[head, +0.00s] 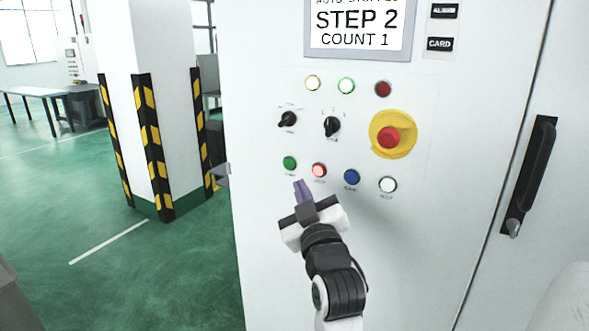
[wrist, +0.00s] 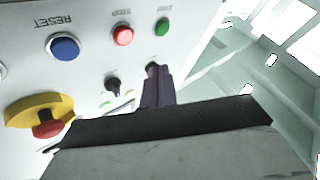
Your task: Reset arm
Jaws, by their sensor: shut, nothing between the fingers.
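My gripper (head: 301,190) is at the end of my arm in front of the white control cabinet (head: 260,235), with its fingers shut and empty. In the head view its tips appear just below the row of push buttons, near the green button (head: 289,162) and the lit red button (head: 319,170). The blue button (head: 351,177) and white button (head: 387,184) are to the right. In the wrist view the shut fingers (wrist: 157,76) point at the panel, and the blue button (wrist: 63,46) there has a RESET label. I cannot tell whether the fingertips touch the panel.
A red emergency stop (head: 389,137) on a yellow plate and two black selector knobs (head: 331,126) sit above the buttons. The screen (head: 358,27) reads STEP 2, COUNT 1. A black door handle (head: 530,175) is at right. A striped pillar (head: 152,100) and open green floor are at left.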

